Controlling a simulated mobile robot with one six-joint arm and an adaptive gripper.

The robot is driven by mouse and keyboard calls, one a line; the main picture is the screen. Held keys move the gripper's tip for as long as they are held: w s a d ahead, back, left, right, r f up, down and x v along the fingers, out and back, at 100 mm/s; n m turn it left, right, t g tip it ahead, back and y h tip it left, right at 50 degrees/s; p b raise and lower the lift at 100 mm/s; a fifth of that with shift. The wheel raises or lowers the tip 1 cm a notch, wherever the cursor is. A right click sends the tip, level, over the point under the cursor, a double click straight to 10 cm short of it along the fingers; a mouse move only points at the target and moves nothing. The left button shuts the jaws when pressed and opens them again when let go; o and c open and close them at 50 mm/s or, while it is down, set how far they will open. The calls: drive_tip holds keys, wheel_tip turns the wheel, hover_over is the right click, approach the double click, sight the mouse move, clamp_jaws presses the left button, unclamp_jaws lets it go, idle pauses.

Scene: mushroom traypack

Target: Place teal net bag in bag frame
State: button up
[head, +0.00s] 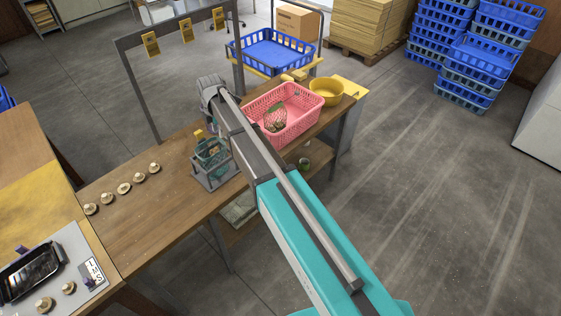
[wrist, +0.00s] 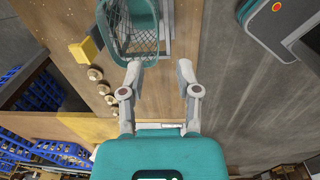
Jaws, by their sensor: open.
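The teal net bag (head: 210,152) hangs at the grey bag frame (head: 214,182) on the wooden table in the head view. It appears upright inside the frame, but I cannot tell how its rim is seated. In the wrist view the bag's netting and teal rim (wrist: 128,30) show at the top, beside the pale grey frame (wrist: 165,28). My gripper (wrist: 160,68) is open, with nothing between its fingers. The left fingertip is close to the bag's lower rim; I cannot tell whether they touch. In the head view my arm hides part of the area around the gripper.
A pink basket (head: 262,101) holding a net bag and a yellow bowl (head: 327,92) stand behind the frame. Several mushrooms (head: 124,188) lie in a row to its left. A grey rack (head: 139,90) with yellow tags rises at the back. The table's front right edge is close.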

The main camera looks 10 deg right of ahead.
drive_tip(key=s+d+m, duration=2.2)
drive_tip(key=s+m, duration=0.2)
drive_tip(key=s, duration=0.1)
drive_tip(key=shift+d, duration=0.25)
idle(0.4)
